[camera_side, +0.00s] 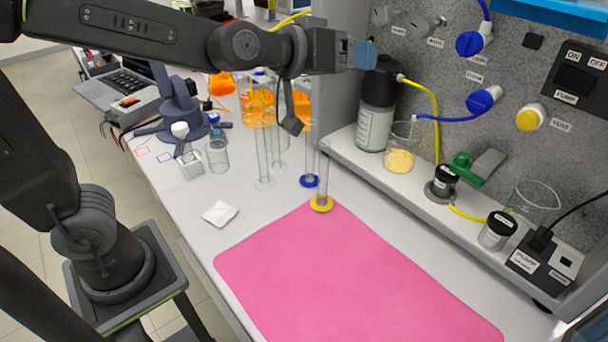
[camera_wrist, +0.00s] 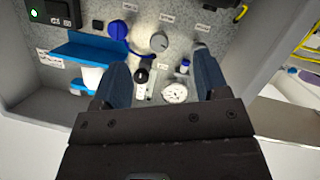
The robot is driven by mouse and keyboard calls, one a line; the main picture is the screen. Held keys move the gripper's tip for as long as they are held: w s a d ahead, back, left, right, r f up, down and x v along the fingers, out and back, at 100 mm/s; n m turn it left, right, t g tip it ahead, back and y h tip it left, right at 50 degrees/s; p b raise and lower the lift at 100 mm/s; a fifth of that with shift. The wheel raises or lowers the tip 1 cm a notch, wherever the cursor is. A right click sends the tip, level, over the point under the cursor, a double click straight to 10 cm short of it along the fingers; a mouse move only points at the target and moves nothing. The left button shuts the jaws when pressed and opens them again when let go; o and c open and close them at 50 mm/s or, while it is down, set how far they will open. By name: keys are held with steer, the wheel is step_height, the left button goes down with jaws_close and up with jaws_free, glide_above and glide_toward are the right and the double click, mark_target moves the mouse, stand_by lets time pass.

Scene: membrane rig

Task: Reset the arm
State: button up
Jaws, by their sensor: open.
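My arm is raised and stretched level across the top of the side view. My gripper (camera_side: 366,55) is at its right end, high above the bench and in front of the grey speckled panel (camera_side: 430,60). In the wrist view, the two blue fingers of my gripper (camera_wrist: 162,75) stand apart with nothing held between them. From the side view I cannot tell the gap between the fingers.
A black-capped bottle (camera_side: 376,115) stands on the shelf below my gripper. Tall glass cylinders (camera_side: 263,150), some on coloured bases, stand on the bench under my arm. A beaker of yellow powder (camera_side: 400,150) is on the shelf. The pink mat (camera_side: 340,270) is bare.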

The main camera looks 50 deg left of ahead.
steer(key=s+a+f+m+g, duration=0.1)
steer(key=s+a+f+g, duration=0.1)
steer(key=s, duration=0.5)
steer(key=s+a+f+m+g+y, duration=0.1)
steer(key=s+a+f+g, duration=0.2)
steer(key=s, duration=0.4)
steer(key=s+a+f+m+g+y, duration=0.1)
steer(key=s+a+f+g, duration=0.1)
steer(key=s+f+g, duration=0.2)
steer(key=s+f, duration=0.1)
steer(key=s, duration=0.1)
steer(key=shift+s+a+f, duration=0.25)
steer(key=shift+s+f, duration=0.05)
steer(key=shift+s, duration=0.1)
stand_by(2.5)
